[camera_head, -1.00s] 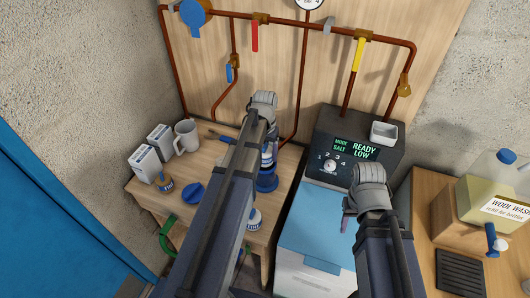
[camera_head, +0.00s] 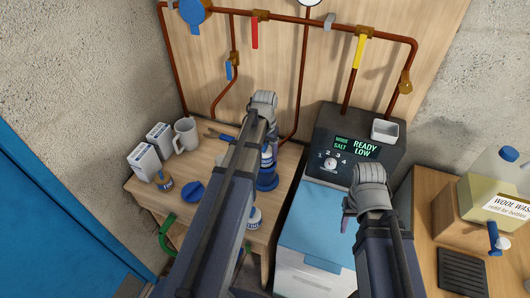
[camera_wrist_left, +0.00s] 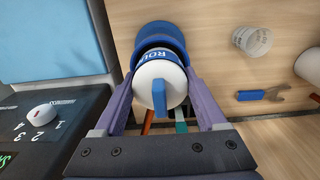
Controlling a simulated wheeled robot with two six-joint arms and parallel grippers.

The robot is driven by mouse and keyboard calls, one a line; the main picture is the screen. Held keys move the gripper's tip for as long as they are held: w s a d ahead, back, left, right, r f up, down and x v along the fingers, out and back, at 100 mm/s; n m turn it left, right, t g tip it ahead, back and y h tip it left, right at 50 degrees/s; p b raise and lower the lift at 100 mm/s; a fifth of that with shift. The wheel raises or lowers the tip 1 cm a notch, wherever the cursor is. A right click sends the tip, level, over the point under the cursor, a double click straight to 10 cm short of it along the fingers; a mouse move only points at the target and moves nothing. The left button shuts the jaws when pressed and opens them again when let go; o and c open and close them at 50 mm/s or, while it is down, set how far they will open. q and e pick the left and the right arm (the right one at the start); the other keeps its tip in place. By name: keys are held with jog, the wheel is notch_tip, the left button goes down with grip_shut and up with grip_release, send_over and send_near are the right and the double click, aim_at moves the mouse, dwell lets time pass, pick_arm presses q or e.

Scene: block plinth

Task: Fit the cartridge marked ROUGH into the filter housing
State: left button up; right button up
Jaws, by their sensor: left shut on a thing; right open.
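The ROUGH cartridge (camera_wrist_left: 160,75) is a white cylinder with a blue band reading "ROU" and a blue grip on its end. My left gripper (camera_wrist_left: 163,92) is shut on it, one purple finger on each side. The blue filter housing (camera_wrist_left: 160,35) is directly beyond the cartridge and lined up with it; I cannot tell how deep the cartridge sits. In the head view the housing (camera_head: 268,181) stands on the wooden bench, and my left arm hides part of it and the fingers. My right gripper (camera_head: 346,220) is open and empty over the blue-lidded box.
A blue cap (camera_head: 192,191), another cartridge (camera_head: 254,220), a brownish cartridge (camera_head: 165,184), a mug (camera_head: 186,135) and two cartons (camera_head: 145,162) share the bench (camera_head: 215,215). Copper pipes (camera_head: 285,18) run behind. The softener (camera_head: 318,225) stands at the right.

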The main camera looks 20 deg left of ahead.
aim_at(265, 145)
pick_arm(q)
jog(key=shift+f+b, duration=0.7)
jog(key=shift+f, duration=0.05)
jog(key=o, duration=1.3)
jog(key=shift+r, duration=0.15)
notch_tip(265, 145, up, 8)
jog(key=p, duration=0.8)
jog(key=shift+f, duration=0.2)
